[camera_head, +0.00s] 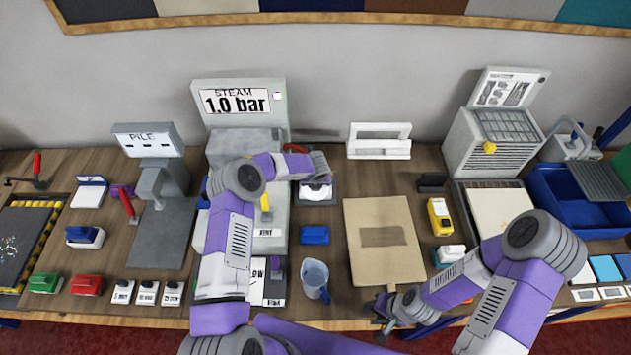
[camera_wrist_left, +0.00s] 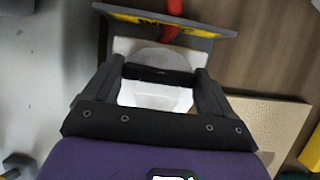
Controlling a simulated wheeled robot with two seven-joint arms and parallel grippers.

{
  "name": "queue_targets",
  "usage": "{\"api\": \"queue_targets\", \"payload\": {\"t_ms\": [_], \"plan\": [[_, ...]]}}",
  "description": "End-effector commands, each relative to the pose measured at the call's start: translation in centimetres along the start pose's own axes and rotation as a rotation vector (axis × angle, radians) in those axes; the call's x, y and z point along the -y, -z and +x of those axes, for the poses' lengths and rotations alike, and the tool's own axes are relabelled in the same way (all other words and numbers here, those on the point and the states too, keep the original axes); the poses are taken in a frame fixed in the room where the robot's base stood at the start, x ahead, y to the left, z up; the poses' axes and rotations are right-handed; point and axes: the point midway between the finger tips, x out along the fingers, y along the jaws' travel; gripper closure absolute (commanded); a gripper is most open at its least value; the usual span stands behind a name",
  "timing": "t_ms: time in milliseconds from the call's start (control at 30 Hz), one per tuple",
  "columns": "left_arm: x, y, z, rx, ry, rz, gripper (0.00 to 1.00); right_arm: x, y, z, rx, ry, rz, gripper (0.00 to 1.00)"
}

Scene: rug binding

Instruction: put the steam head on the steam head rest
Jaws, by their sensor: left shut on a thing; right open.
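The steam head (camera_wrist_left: 155,95), a white rounded body with a black handle bar, is between the fingers of my left gripper (camera_wrist_left: 160,75), which is shut on it. In the head view its white body (camera_head: 316,191) shows just below my left gripper (camera_head: 318,178). A grey plate with yellow marking (camera_wrist_left: 165,18), apparently part of the steam head rest, stands just beyond it in the wrist view. Whether the steam head touches the rest is hidden. My right gripper (camera_head: 384,315) is open and empty near the table's front edge.
The steam unit (camera_head: 240,95) reading 1.0 bar stands behind my left arm. A blue block (camera_head: 315,235), a clear jug (camera_head: 315,278) and a beige board (camera_head: 385,265) lie nearer. A white handled frame (camera_head: 380,150) stands at the back.

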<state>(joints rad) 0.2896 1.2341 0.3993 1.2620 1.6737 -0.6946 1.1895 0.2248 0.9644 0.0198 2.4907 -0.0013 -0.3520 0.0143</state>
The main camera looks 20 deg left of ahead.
Motion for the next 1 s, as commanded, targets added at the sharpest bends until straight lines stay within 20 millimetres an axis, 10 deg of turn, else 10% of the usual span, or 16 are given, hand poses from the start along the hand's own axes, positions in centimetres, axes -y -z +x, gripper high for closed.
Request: {"api": "queue_targets", "payload": {"t_ms": [300, 333, 400, 1000], "plan": [[0.1, 0.1, 0.5, 0.002, 0.001, 0.000, 0.59, -0.2, 0.0, 0.5, 0.000, 0.000, 0.000, 0.57], [0.0, 0.2, 0.4, 0.000, 0.000, 0.000, 0.10, -0.1, 0.0, 0.4, 0.000, 0.000, 0.000, 0.57], [0.0, 0.2, 0.4, 0.000, 0.000, 0.000, 0.00, -0.1, 0.0, 0.3, 0.000, 0.000, 0.000, 0.57], [0.2, 0.4, -4.0, 0.002, 0.001, 0.002, 0.00, -0.4, 0.1, 1.1, 0.000, 0.000, 0.000, 0.57]]}}
